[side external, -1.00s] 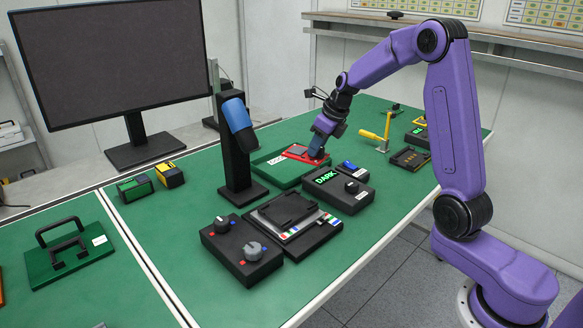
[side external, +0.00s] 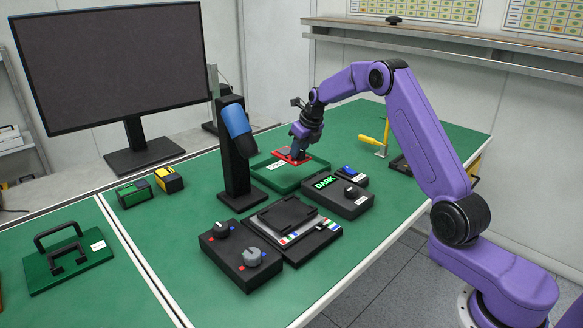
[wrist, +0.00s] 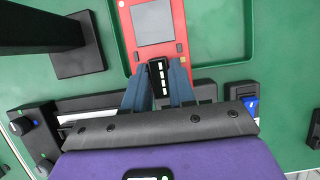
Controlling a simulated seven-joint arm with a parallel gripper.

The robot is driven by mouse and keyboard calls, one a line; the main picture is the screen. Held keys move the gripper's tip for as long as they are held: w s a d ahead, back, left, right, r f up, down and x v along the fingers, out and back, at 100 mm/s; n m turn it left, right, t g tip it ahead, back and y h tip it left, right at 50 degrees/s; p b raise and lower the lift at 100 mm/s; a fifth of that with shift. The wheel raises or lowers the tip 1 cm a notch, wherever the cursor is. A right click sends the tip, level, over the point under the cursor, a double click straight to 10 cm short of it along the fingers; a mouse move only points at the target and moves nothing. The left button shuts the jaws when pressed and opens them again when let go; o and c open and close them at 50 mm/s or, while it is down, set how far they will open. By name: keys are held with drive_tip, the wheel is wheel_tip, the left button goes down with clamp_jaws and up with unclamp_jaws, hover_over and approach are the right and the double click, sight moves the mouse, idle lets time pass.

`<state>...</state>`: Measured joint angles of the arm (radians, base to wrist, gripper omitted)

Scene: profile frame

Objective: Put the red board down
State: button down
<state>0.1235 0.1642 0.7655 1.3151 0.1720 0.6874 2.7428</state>
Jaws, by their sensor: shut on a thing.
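The red board (side external: 283,158) with a grey panel is between the fingers of my gripper (side external: 297,149). In the side view it is over the green tray (side external: 277,187); whether it touches the tray is hard to tell. In the wrist view the red board (wrist: 176,14) extends away from the blue fingers (wrist: 160,72), which are shut on its near end at a black strip with pale marks. The green tray (wrist: 225,65) shows beneath and to the right of the board there.
A black post with a blue head (side external: 237,122) stands just left of the tray. A box reading "DARK" (side external: 338,196), a black fixture (side external: 287,216) and a knob box (side external: 240,254) stand in front. A yellow-handled clamp (side external: 376,144) is to the right. The left foreground mat has free room.

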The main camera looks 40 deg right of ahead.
drive_tip(key=w+f, duration=0.1)
drive_tip(key=f, duration=0.1)
drive_tip(key=w+f, duration=0.2)
drive_tip(key=w+d+f, duration=0.1)
drive_tip(key=f, duration=0.1)
drive_tip(key=shift+w, duration=0.35)
drive_tip(key=shift+f, duration=1.4)
drive_tip(key=c, duration=0.9)
unclamp_jaws()
drive_tip(key=shift+f, duration=0.15)
drive_tip(key=shift+c, duration=0.2)
